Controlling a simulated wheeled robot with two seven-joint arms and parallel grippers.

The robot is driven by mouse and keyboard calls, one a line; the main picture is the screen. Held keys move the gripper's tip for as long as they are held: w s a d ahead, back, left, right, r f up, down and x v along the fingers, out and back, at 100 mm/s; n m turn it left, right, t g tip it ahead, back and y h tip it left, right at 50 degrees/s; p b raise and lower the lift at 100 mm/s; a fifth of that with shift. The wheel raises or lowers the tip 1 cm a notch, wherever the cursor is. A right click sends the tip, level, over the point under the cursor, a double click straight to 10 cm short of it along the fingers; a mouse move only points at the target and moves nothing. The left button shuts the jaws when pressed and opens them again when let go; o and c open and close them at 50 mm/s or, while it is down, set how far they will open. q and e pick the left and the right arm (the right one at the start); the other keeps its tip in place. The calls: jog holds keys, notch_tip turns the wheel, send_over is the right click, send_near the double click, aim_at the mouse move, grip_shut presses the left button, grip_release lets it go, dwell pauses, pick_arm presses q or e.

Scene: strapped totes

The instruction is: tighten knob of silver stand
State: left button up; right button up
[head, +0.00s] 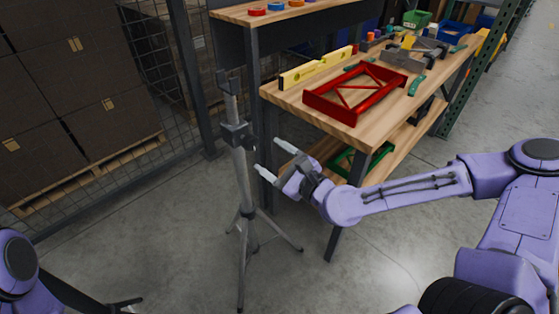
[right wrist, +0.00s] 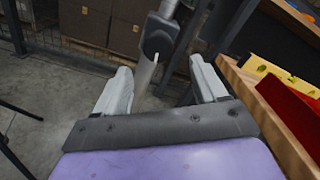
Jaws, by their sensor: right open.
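The silver stand (head: 241,190) is upright on the floor left of the workbench, on spread tripod legs. A dark clamp collar with a knob (head: 238,135) sits on its upper pole. In the right wrist view the dark knob (right wrist: 157,43) shows just beyond the fingertips, near the middle between them. My right gripper (head: 272,158) is open and empty, to the right of the pole and slightly below the collar. Its fingers point at the stand, apart from it as far as I can see. Part of my left arm shows at lower left; its gripper is not clearly visible.
The wooden workbench (head: 278,94) stands close behind the right gripper, holding a red frame (head: 345,111) and a yellow level (head: 305,72). A mesh fence and stacked boxes (head: 95,75) are at left. The floor in front of the stand is clear.

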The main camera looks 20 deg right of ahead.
jog(key=shift+p+v, duration=0.35)
jog(key=shift+v, duration=1.15)
jog(key=s+d+f+n+g+h+p, duration=0.15)
jog(key=s+f+n+g, duration=0.3)
jog(key=f, duration=0.45)
jog(key=s+f+n+g+h+p, duration=0.1)
jog(key=s+f+n+g+h, duration=0.2)
jog(key=f+n, duration=0.35)
jog(key=s+d+f+n+g+h+p, duration=0.1)
jog(key=s+d+f+n+g+h, duration=0.1)
jog(key=s, duration=0.7)
jog(key=s+d+f+n+g+h+p, duration=0.2)
jog(key=s+d+f+n+g+h, duration=0.1)
jog(key=s+f, duration=0.5)
jog(key=shift+s+d+n+g, duration=0.7)
jog(key=shift+d+n, duration=0.55)
jog(key=shift+n, duration=0.35)
